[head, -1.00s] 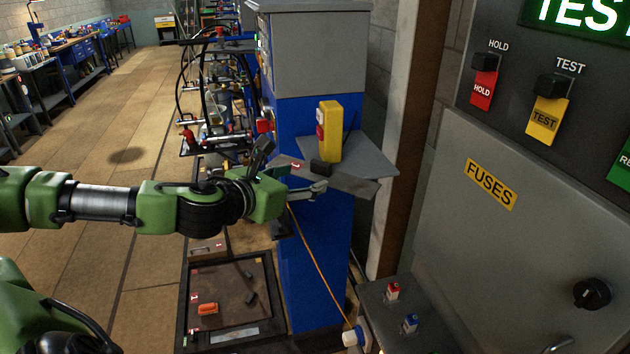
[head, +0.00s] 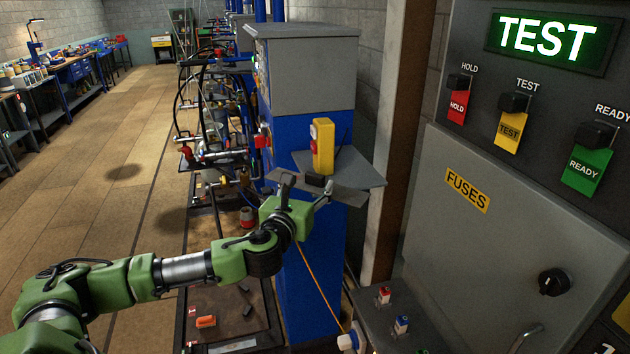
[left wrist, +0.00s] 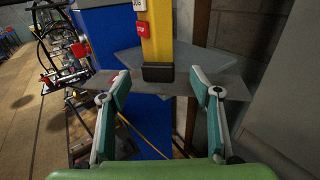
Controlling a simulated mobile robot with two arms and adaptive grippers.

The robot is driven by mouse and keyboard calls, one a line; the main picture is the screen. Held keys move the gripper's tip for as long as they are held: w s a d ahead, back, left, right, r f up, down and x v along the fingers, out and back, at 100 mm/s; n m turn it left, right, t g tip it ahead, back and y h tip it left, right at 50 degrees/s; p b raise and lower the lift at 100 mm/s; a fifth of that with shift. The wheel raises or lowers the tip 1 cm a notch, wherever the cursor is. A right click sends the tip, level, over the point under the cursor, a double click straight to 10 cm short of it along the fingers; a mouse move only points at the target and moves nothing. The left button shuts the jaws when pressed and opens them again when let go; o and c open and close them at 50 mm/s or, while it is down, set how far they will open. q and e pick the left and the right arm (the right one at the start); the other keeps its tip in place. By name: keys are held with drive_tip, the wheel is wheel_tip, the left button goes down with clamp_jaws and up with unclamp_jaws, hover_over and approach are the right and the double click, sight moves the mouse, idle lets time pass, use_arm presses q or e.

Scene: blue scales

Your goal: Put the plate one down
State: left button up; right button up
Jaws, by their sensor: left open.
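A thin dark grey plate (head: 350,199) lies along the front edge of the grey shelf on the blue cabinet, sticking out past it. In the left wrist view the plate (left wrist: 150,87) lies beyond my fingers, with the black foot of a yellow box above it. My left gripper (head: 306,188) is open, its fingers spread wide and pointing toward the shelf. In the left wrist view nothing is clamped between the fingers (left wrist: 158,78). I cannot tell whether a finger touches the plate. My right gripper is not in view.
The yellow box (head: 323,147) stands upright on the grey shelf (head: 362,178). A control panel (head: 425,220) with labelled switches fills the right side. A rack with hoses (head: 205,135) stands left of the cabinet. The floor at left is clear.

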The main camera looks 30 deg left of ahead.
sight(314, 176)
use_arm(q)
drive_tip(key=shift+w+a, duration=0.1)
drive_tip(key=shift+w, duration=0.3)
drive_tip(key=shift+w+a+r+p, duration=0.1)
drive_tip(key=shift+w+a+p, duration=0.05)
drive_tip(key=shift+w+p, duration=0.15)
drive_tip(key=p+x, duration=0.1)
drive_tip(key=x, duration=0.2)
drive_tip(key=shift+w+a+p, duration=0.3)
drive_tip(key=shift+w+p, duration=0.05)
drive_tip(key=shift+w, duration=0.35)
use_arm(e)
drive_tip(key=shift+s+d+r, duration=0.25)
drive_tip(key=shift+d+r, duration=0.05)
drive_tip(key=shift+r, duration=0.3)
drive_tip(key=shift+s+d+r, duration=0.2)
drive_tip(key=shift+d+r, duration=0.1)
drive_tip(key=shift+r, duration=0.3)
use_arm(q)
drive_tip(key=shift+a, duration=0.1)
drive_tip(key=c, duration=1.5)
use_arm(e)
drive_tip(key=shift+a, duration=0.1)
